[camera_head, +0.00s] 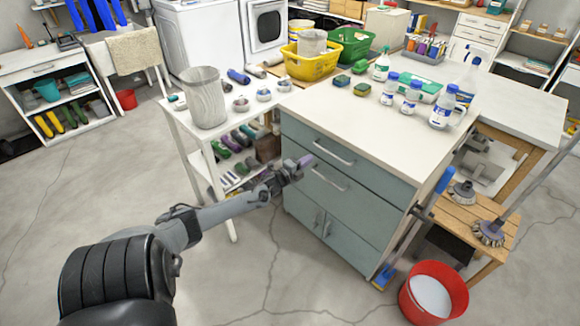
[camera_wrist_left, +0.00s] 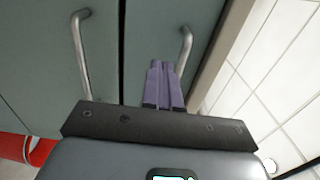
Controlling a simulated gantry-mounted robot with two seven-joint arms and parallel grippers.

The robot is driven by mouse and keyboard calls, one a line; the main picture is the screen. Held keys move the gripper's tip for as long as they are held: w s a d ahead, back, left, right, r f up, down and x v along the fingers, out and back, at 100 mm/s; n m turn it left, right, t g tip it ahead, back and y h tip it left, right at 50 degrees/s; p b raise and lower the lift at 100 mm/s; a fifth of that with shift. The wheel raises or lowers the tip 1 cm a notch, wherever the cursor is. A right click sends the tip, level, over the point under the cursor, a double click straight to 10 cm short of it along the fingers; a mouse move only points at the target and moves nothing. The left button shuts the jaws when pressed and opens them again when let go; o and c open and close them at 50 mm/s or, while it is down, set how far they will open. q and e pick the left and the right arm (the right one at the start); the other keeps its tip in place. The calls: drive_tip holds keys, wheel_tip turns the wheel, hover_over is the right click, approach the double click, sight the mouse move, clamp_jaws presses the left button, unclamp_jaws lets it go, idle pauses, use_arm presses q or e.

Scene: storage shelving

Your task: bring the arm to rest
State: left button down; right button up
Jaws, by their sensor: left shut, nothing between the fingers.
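My left arm comes in from the lower left in the head view. My left gripper (camera_head: 304,161) is near the front left corner of the teal cabinet (camera_head: 375,205), by its drawers. In the left wrist view the purple fingers of the left gripper (camera_wrist_left: 163,82) are together, with nothing between them. Behind them are two cabinet doors with two vertical handles (camera_wrist_left: 186,50). I cannot tell from the frames whether the fingers touch the cabinet. My right gripper is not in view.
A red bucket (camera_head: 433,293) stands on the floor at the lower right. Floor in front of the cabinet is clear.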

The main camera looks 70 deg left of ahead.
use_arm(q)
drive_tip(key=s+d+f+p, duration=0.2)
drive_tip(key=s+d+f, duration=0.4)
drive_tip(key=s+d, duration=0.25)
drive_tip(key=d+f+n+g+h, duration=0.2)
drive_tip(key=d+n, duration=0.1)
drive_tip(key=d, duration=0.9)
drive_tip(key=d+f+n+g+h, duration=0.1)
drive_tip(key=d+f+n+h, duration=0.1)
drive_tip(key=d, duration=1.1)
drive_tip(key=s+d+r+n+g+h, duration=0.1)
drive_tip(key=d+r+n+g, duration=0.15)
drive_tip(key=d, duration=0.45)
drive_tip(key=s+d+r+n+g+h, duration=0.15)
drive_tip(key=d+r, duration=0.25)
drive_tip(key=d, duration=0.4)
drive_tip(key=s+d+r+n+g+h, duration=0.15)
drive_tip(key=s+d+r+g, duration=0.3)
drive_tip(key=s, duration=0.45)
wheel_tip(320, 180, up, 30)
drive_tip(key=g+p, duration=0.1)
drive_tip(key=p, duration=2.8)
drive_tip(key=shift+s+a+n+p, duration=0.2)
drive_tip(key=shift+s+n+p, duration=0.15)
drive_tip(key=shift+s, duration=0.05)
